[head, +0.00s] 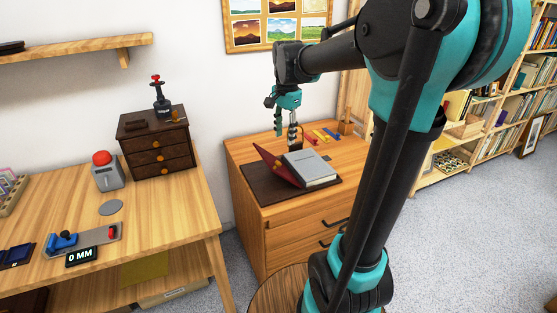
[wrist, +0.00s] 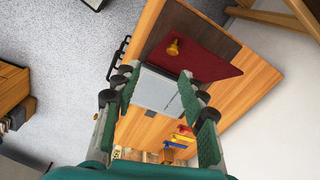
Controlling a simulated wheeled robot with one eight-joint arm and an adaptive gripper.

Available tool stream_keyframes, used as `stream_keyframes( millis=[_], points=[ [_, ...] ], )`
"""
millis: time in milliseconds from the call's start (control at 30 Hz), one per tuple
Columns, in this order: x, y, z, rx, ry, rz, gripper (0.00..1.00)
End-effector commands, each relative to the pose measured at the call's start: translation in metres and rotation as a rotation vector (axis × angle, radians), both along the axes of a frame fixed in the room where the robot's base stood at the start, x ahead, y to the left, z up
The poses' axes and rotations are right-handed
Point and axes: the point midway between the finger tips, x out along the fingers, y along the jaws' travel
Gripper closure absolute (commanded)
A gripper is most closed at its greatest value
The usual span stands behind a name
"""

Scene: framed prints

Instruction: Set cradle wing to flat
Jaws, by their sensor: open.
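The cradle has a dark brown base (head: 256,184) on the wooden cabinet. Its red wing (head: 273,163) is tilted up beside a grey book (head: 310,168). In the wrist view the red wing (wrist: 209,62) lies beyond the book (wrist: 158,92), and a yellow knob (wrist: 173,47) shows at its dark-base side. My gripper (head: 286,128) is open and empty, above and behind the cradle. In the wrist view its fingers (wrist: 158,84) are spread on either side of the book, apart from the wing. The wing's hinge is not clearly visible.
Small red, yellow and blue items (head: 322,135) and a wooden holder (head: 346,126) stand behind the book. A wooden table (head: 150,220) at left carries a small drawer chest (head: 155,145) and devices. A bookshelf (head: 500,110) is at right. Framed prints (head: 277,24) hang behind my arm.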

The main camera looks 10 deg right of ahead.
Motion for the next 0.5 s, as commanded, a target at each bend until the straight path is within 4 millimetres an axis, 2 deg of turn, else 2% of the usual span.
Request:
stream_keyframes(
  millis=[33, 100, 233, 367, 500],
  points=[
    [0.012, 0.005, 0.015, 0.003, 0.02, -0.066, 0.58],
    [0.022, 0.01, 0.031, 0.004, 0.045, -0.154, 0.58],
    [0.031, 0.015, 0.048, 0.003, 0.072, -0.253, 0.58],
    [0.034, 0.016, 0.047, 0.003, 0.078, -0.281, 0.58],
    [0.033, 0.016, 0.03, 0.003, 0.078, -0.281, 0.58]
  ],
)
